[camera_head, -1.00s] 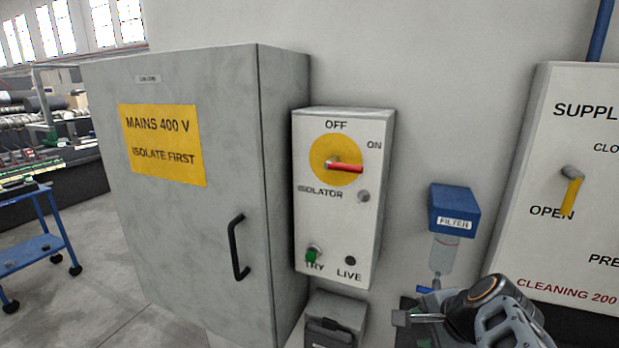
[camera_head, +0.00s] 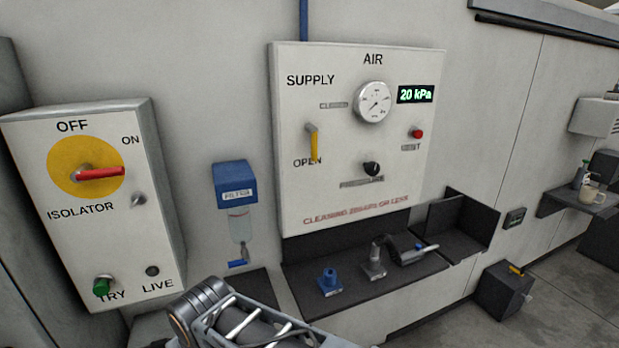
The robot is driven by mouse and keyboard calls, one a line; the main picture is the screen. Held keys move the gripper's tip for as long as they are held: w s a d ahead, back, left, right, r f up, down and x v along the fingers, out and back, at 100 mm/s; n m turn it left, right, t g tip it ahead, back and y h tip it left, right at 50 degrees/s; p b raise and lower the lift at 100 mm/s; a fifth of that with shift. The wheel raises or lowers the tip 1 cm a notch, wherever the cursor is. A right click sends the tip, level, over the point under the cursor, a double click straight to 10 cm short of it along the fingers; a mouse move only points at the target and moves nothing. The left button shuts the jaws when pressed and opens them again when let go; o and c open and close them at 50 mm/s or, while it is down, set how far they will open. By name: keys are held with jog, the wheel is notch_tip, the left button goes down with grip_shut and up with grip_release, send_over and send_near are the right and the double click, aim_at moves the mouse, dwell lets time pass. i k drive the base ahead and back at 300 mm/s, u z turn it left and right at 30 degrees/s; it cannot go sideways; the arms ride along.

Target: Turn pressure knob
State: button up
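The pressure knob (camera_head: 371,169) is a small black round knob with a pale mark at its top, low on the white AIR panel (camera_head: 292,130). Its label below reads PRESSURE, blurred. Above it are a round dial gauge (camera_head: 373,101) and a green digital readout (camera_head: 416,94) showing 20 kPa. The yellow supply lever (camera_head: 314,143) points down to OPEN. Part of my arm shows at the bottom edge, below and left of the panel, well apart from the knob. My gripper's fingers do not show.
The isolator box (camera_head: 100,240) stands at left, its red handle (camera_head: 101,173) pointing right toward ON. A blue-topped filter (camera_head: 235,185) hangs between box and panel. A dark shelf (camera_head: 400,283) with nozzle-like tools juts out below the panel. A red button (camera_head: 416,132) sits right of the gauge.

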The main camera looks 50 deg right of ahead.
aim_at(371, 168)
jog(key=z, duration=2.15)
